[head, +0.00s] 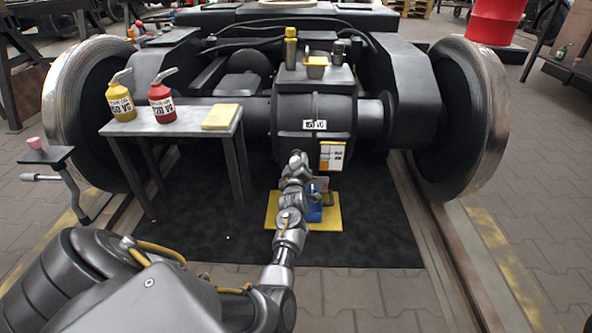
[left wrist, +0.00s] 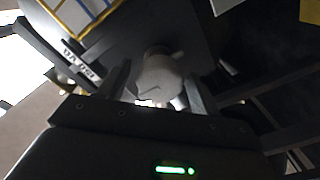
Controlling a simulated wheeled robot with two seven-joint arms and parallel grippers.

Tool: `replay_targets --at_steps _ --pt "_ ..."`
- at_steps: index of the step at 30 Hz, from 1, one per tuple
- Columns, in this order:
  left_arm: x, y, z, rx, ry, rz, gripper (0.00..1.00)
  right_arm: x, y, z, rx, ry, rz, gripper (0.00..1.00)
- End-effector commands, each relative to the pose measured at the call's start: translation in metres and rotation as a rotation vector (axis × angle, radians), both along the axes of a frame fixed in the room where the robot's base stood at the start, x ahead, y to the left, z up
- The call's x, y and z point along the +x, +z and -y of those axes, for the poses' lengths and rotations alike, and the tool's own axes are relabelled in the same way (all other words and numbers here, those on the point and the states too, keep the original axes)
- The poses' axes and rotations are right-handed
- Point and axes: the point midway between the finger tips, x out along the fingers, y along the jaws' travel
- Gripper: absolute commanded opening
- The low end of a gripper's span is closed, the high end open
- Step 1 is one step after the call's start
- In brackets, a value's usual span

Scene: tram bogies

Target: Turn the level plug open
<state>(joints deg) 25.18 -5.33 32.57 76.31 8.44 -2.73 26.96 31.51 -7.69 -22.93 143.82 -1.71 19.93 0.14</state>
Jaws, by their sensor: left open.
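The level plug (left wrist: 160,76) is a pale, rounded knob with a small side lug, set in the dark gearbox casing. In the left wrist view it sits between the two fingers of my left gripper (left wrist: 158,88), which is open with a finger on each side. I cannot tell whether either finger touches the plug. In the head view my left gripper (head: 298,160) reaches the lower front of the gearbox (head: 300,110), and the plug is hidden behind it. My right gripper is in neither view.
A side table (head: 170,123) holds a yellow bottle (head: 121,102), a red bottle (head: 162,104) and a yellow cloth (head: 220,117). A blue object (head: 314,212) stands on a yellow tray (head: 325,224) below the gearbox. Large wheels (head: 478,120) flank it.

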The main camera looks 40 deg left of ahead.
Motion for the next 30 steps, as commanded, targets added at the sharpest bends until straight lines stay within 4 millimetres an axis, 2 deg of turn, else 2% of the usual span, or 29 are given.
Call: replay_targets --at_steps 1,6,17,27,30 --pt "0.006 -0.005 -0.004 0.001 0.001 0.002 0.64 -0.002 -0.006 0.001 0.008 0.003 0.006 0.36" --pt "0.016 -0.002 -0.012 0.0 0.0 0.0 0.64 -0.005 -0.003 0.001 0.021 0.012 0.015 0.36" --pt "0.019 0.0 -0.015 -0.001 0.0 -0.001 0.64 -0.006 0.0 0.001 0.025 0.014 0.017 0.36" --pt "0.019 0.0 -0.015 -0.001 0.0 -0.001 0.21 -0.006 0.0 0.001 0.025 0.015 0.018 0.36" --pt "0.019 0.0 -0.015 0.001 0.0 -0.002 0.19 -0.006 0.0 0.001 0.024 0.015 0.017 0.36"
